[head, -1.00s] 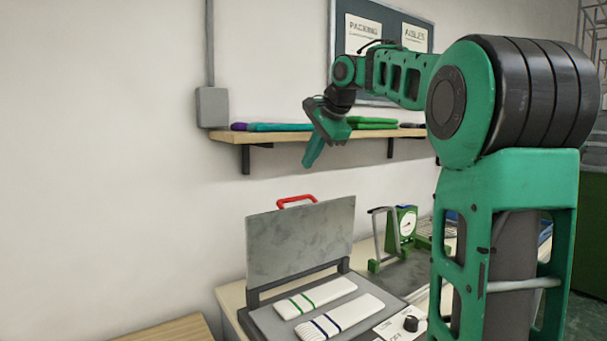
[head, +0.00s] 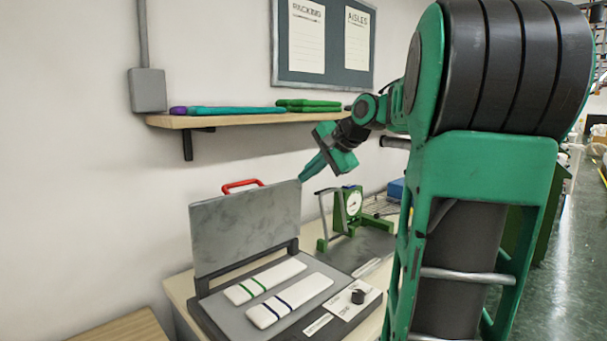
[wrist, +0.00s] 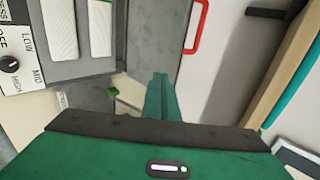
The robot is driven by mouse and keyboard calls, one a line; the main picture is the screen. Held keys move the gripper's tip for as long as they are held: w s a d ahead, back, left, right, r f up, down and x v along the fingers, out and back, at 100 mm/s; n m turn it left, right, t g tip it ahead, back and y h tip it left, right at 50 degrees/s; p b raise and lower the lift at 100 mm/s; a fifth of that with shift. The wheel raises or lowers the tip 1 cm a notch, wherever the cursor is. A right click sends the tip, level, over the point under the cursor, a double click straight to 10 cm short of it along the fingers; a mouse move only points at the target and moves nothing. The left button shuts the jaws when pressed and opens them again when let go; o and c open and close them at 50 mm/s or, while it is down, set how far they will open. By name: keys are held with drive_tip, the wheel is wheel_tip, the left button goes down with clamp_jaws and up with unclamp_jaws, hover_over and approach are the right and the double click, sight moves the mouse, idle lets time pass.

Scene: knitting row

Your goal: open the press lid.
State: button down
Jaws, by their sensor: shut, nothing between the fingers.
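The press lid (head: 245,228) is a grey plate standing upright at the back of the press, so the press is open. Its red handle (head: 242,185) is on the top edge, and it also shows in the wrist view (wrist: 197,27). The press base (head: 205,318) carries two white folded pieces, one with green stripes (head: 265,281) and one with blue stripes (head: 290,300). My gripper (head: 306,178) is shut and empty, just right of the lid's upper right corner in the head view. In the wrist view my gripper (wrist: 160,85) points toward the lid (wrist: 152,35); whether it touches cannot be told.
A wooden shelf (head: 240,118) with folded knits is on the wall above the press. A control panel with a knob (head: 357,297) is at the base's right front.

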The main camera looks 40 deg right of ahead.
sight(279, 189)
drive_tip(key=shift+w+a+f, duration=0.1)
drive_tip(key=shift+w+f, duration=0.6)
drive_tip(key=shift+w, duration=0.8)
drive_tip(key=shift+w+a+f, duration=0.1)
drive_tip(key=shift+w+f, duration=0.55)
drive_tip(key=shift+w, duration=0.8)
drive_tip(key=shift+w+a+f, duration=0.1)
drive_tip(key=shift+w+f, duration=0.6)
drive_tip(key=shift+w, duration=0.8)
